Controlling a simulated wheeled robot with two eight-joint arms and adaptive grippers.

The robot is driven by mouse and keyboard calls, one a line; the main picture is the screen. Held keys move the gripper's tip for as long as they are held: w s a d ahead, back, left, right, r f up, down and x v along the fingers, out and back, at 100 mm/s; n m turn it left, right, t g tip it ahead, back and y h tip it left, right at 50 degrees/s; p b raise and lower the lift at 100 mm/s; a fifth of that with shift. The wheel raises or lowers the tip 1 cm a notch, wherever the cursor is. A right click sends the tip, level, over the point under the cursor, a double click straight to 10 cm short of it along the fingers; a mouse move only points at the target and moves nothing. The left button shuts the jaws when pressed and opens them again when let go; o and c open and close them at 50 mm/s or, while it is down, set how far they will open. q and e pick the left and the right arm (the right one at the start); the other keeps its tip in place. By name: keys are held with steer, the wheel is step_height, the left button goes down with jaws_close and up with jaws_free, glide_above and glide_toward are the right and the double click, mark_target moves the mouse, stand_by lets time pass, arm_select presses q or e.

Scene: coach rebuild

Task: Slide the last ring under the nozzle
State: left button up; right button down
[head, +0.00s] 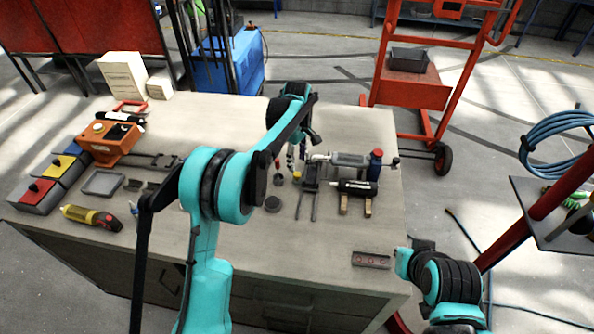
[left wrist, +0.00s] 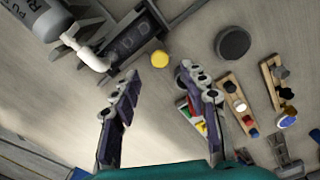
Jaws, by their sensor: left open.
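A grey cartridge (left wrist: 40,15) with a white bent nozzle (left wrist: 92,60) lies at the upper left of the left wrist view. In the head view the cartridge (head: 348,159) lies at the table's right half. Beside the nozzle is a dark holder (left wrist: 130,42) with several round shapes in a row. A small yellow round piece (left wrist: 160,58) lies apart from it; I cannot tell whether it has a hole. My left gripper (left wrist: 160,76) is open and empty, its fingers pointing toward the yellow piece. No ring stands out clearly. My right gripper does not show.
A dark disc (left wrist: 233,43) and wooden racks (left wrist: 238,105) with coloured pieces lie right of the left fingers. A black cylinder (head: 355,187) rests on wooden blocks. A small tray with reddish circles (head: 371,260) lies near the front right edge. The table's front middle is clear.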

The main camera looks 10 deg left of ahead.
mark_target(297, 173)
arm_select(q)
step_height(297, 173, down, 6)
steer(key=shift+r+b, duration=0.1)
steer(key=shift+b, duration=0.4)
jaws_close()
steer(key=shift+w, duration=0.1)
